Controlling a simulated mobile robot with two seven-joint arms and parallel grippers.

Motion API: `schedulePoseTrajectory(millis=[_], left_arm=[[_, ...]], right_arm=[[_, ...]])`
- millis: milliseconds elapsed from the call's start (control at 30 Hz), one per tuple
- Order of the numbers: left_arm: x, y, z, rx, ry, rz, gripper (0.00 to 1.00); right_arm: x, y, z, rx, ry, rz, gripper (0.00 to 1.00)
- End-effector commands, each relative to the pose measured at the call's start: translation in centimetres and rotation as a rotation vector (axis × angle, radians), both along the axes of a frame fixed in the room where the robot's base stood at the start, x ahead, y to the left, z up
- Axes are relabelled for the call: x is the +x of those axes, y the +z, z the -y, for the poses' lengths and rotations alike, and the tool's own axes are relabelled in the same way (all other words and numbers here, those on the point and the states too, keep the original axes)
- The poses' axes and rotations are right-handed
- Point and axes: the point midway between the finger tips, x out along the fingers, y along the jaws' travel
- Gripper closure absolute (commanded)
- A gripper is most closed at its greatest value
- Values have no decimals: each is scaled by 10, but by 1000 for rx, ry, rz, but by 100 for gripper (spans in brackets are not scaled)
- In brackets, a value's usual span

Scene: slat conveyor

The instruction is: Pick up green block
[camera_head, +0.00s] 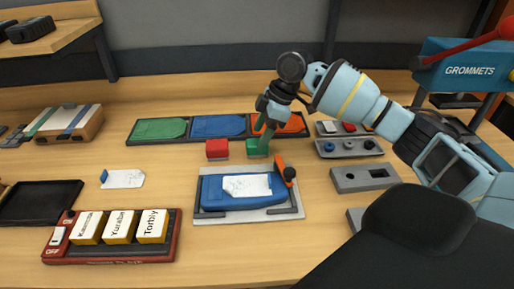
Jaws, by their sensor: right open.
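The green block (257,148) stands on the wooden table, just in front of the coloured trays. I cannot tell whether the fingers touch the block. A red block (217,149) stands just left of the green one. My left gripper is not in view.
Green (158,130), blue (218,126) and orange (290,122) trays lie behind the blocks. A blue fixture (215,191) with a paper and an orange lever (281,168) stands in front. Grey holders (365,176) are to the right. Bare table lies left of the red block.

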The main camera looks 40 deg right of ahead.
Motion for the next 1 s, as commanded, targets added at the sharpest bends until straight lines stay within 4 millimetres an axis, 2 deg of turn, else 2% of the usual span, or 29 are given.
schedulePoseTrajectory(millis=[333, 667, 767, 1000], left_arm=[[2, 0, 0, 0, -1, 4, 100], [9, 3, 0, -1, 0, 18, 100], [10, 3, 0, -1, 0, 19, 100], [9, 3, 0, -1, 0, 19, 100]], right_arm=[[7, -42, -8, 0, 2, -3, 38], [8, -50, -10, 0, 0, 0, 38], [8, -49, -10, 0, 0, 0, 49], [8, -49, -10, 0, 0, 0, 80]])
